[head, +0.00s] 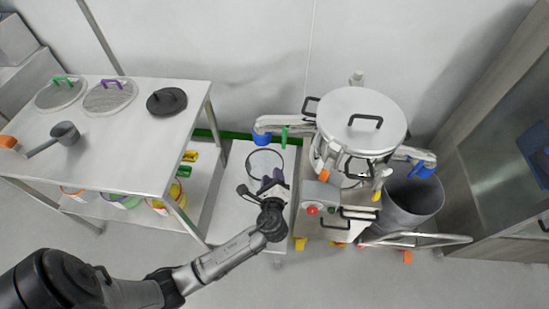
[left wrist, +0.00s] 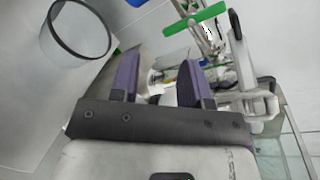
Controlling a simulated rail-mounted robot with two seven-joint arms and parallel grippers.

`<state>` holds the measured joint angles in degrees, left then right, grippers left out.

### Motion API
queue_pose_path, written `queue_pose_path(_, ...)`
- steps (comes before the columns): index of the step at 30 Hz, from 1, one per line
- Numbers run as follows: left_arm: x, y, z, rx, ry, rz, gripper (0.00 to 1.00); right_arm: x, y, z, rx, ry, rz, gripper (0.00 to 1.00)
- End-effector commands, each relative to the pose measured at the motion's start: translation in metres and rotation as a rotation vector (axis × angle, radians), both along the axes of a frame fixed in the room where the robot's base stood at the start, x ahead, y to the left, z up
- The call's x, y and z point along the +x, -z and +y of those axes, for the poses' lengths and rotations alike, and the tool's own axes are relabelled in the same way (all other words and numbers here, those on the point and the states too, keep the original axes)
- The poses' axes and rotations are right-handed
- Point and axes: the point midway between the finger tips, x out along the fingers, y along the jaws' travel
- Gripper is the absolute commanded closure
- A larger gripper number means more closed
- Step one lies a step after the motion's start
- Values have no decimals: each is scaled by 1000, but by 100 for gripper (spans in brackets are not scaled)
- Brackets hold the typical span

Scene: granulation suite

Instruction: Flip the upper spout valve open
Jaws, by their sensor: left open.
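The steel machine (head: 362,118) with a round lid stands right of centre in the head view. A spout (head: 290,121) with a blue end (head: 262,137) sticks out from its upper left side. A green lever (head: 284,138) sits on this spout, crosswise to the pipe. The green lever (left wrist: 196,19) also shows at the top of the left wrist view, ahead of the fingers. My left gripper (head: 268,184), with purple fingers, is open and empty, in front of the spout and apart from the lever. It fills the middle of the left wrist view (left wrist: 160,78). My right gripper is out of view.
A clear container with a dark rim (head: 265,151) stands on a low white table (head: 228,205) below the spout. A second blue-ended spout (head: 424,169) points right above a grey bin (head: 414,208). A steel table (head: 118,135) with lids and a scoop stands left.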

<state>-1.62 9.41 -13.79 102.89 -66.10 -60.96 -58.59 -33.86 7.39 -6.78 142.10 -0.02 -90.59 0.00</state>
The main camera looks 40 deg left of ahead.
Motion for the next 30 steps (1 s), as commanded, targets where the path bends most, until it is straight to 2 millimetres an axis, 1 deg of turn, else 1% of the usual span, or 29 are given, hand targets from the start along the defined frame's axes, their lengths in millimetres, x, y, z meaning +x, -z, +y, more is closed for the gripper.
queue_pose_path(1,4,-5,0,129,37,55,57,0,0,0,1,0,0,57)
queue_pose_path(4,10,-15,-5,361,104,160,57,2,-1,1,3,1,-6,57)
queue_pose_path(6,13,-19,-9,479,138,223,57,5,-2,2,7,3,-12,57)
queue_pose_path(10,16,-20,-14,617,180,318,57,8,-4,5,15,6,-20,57)
queue_pose_path(16,18,-20,-13,711,193,395,57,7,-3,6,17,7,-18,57)
queue_pose_path(20,26,-20,-7,725,192,406,57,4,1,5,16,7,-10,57)
queue_pose_path(23,39,-20,3,723,191,406,57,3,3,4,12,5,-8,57)
queue_pose_path(30,76,-19,29,721,191,404,57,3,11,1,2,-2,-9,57)
